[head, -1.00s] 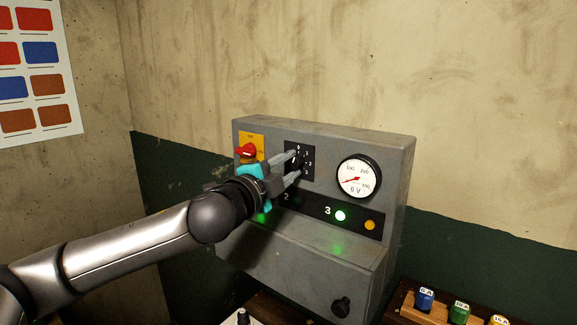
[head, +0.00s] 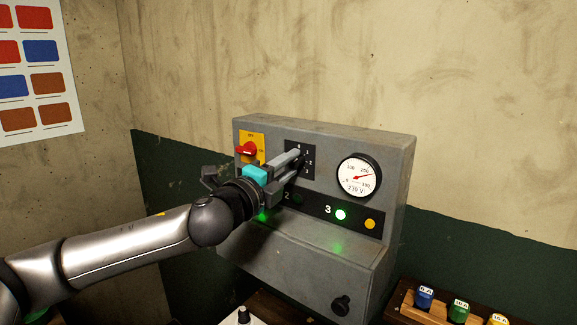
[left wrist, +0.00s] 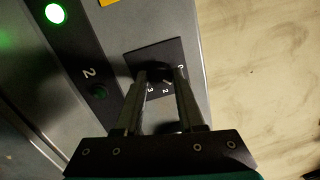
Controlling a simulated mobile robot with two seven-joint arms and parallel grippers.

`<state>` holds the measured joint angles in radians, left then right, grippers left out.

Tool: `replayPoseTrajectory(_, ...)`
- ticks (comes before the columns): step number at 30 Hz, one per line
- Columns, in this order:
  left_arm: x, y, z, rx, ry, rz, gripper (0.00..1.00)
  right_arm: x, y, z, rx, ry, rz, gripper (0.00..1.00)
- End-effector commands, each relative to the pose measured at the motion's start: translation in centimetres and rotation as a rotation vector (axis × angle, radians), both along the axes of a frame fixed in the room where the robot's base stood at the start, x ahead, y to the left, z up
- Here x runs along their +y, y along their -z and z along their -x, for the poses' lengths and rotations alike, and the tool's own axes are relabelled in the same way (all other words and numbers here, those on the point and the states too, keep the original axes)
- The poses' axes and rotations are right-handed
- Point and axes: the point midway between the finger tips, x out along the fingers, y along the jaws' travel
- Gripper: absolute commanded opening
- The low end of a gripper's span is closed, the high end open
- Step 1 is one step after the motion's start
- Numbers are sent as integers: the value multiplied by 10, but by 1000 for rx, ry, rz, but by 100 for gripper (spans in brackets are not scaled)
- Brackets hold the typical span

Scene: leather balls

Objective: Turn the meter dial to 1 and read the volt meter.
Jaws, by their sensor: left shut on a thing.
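The meter dial is a black knob (left wrist: 155,70) on a dark plate with small white numbers. The plate (head: 308,151) also shows in the head view, on the front of the grey panel box. My left gripper (head: 299,158) is shut on the knob, its fingers on either side of it. The fingers hide most of the knob, so the number it points to cannot be read surely. The volt meter (head: 358,176) is a round white gauge right of the dial. My right gripper is not in view.
A red rotary switch (head: 246,150) on a yellow plate sits just left of the dial. Below, lamp 3 (head: 340,215) glows green beside an amber lamp (head: 370,224). A black knob (head: 341,306) is low on the box. Labelled coloured fuses (head: 424,299) stand in a wooden rack at lower right.

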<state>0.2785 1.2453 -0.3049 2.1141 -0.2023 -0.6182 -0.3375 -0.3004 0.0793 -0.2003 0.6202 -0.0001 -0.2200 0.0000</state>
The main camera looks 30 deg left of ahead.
Motion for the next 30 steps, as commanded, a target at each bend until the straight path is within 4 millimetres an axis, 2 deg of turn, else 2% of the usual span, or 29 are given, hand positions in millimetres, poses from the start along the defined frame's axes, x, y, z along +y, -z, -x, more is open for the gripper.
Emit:
replayPoseTrajectory(7,0,0,0,1,1,0,0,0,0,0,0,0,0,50)
replayPoseTrajectory(8,0,0,0,1,1,0,40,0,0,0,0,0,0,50)
replayPoseTrajectory(15,0,0,0,0,0,1,68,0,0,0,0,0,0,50)
replayPoseTrajectory(24,0,1,1,1,0,1,68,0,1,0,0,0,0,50)
replayPoseTrajectory(30,3,3,10,2,-6,-2,68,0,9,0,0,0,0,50)
